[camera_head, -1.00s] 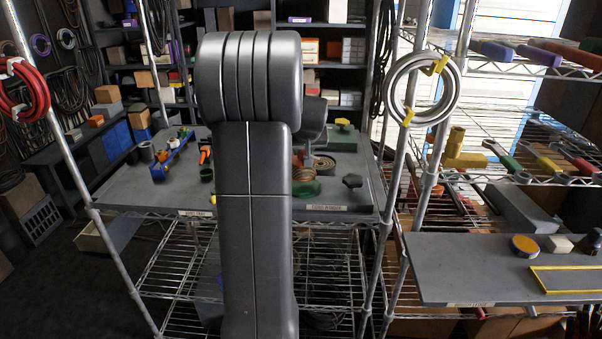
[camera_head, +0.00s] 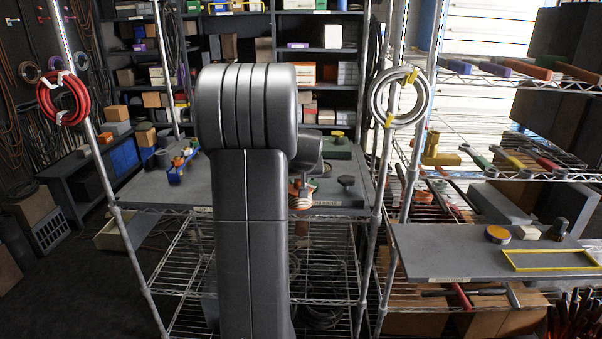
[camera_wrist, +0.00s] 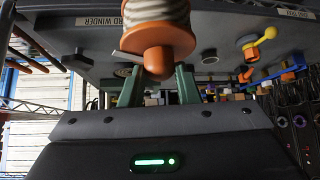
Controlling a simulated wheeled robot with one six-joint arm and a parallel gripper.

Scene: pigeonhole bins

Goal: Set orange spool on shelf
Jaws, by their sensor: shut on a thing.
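The orange spool (camera_wrist: 178,42), wound with pale cord, is in my gripper (camera_wrist: 158,74) in the wrist view. The green fingers stand on both sides of its rounded orange end, shut on it. In the head view a small part of the spool (camera_head: 300,196) shows beside my arm, near the front edge of the grey worktop. My arm hides my gripper there. A grey shelf board (camera_head: 430,256) is at the right, with a yellow rectangular frame (camera_head: 508,262) on it.
On the shelf board are an orange-topped round tin (camera_head: 497,234), a pale block (camera_head: 527,233) and dark knobs. The grey worktop (camera_head: 145,190) holds a blue rack (camera_head: 182,168) and a green box (camera_head: 337,148). Metal posts and a hanging white cable coil (camera_head: 400,98) stand between worktop and shelf.

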